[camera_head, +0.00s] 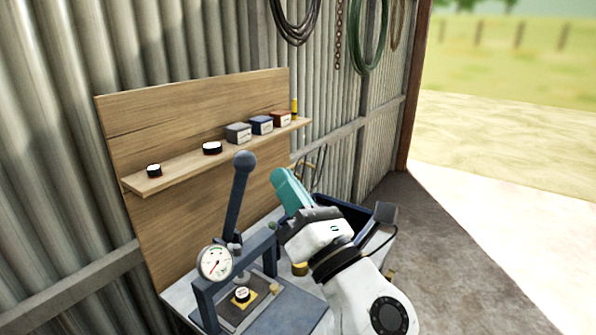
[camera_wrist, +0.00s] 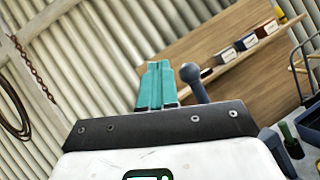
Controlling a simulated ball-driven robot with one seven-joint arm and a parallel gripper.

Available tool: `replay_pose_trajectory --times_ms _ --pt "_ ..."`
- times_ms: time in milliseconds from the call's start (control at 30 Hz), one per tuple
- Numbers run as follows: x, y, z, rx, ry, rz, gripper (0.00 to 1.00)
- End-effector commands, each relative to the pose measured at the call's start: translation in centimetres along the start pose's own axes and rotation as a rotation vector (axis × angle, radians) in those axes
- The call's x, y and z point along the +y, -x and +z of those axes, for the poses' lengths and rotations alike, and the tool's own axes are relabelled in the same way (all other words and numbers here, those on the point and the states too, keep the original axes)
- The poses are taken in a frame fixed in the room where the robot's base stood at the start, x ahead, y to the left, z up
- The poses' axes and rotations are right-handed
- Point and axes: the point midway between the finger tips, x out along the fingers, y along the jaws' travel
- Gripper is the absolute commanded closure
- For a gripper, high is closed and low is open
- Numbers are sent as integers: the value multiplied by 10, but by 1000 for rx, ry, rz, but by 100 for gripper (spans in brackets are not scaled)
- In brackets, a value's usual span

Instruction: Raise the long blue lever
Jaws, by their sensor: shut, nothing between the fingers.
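The long blue lever (camera_head: 236,198) with a round ball knob stands nearly upright on the blue-grey press frame (camera_head: 205,300), leaning slightly to the right. My gripper (camera_head: 279,176), with teal fingers, is shut and empty, to the right of the lever near its knob's height in the head view. A gap shows between them there. In the wrist view the lever's knob and upper shaft (camera_wrist: 193,82) show just right of my teal fingers (camera_wrist: 158,68). The lower shaft is hidden there behind my gripper's body.
A dial gauge (camera_head: 215,262) is on the press's left side. A yellow-and-black piece (camera_head: 242,295) sits on its base. A wooden shelf (camera_head: 160,182) holds small boxes and round tins behind. A dark blue bin (camera_head: 350,214) stands behind my gripper. Open floor lies to the right.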

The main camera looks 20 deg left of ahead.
Motion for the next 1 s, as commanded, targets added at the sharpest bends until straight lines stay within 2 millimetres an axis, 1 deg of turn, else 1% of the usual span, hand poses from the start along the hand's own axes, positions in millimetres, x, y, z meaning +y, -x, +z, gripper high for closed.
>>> replay_pose_trajectory --times_ms 33,200,400,733,767,867,900,967,1000 --pt "3 3 8 -2 0 -2 100" --pt "8 13 17 -1 0 -1 100" --pt "10 17 19 0 -1 1 100" --pt "8 17 19 -3 -6 -3 100" --pt "4 21 22 -21 -29 -22 100" --pt "-22 40 40 -115 -163 -120 100" --pt "-38 53 49 -170 -238 -176 100" --pt "-65 77 62 -263 -368 -271 100" --pt "-83 97 68 -327 -458 -338 100"
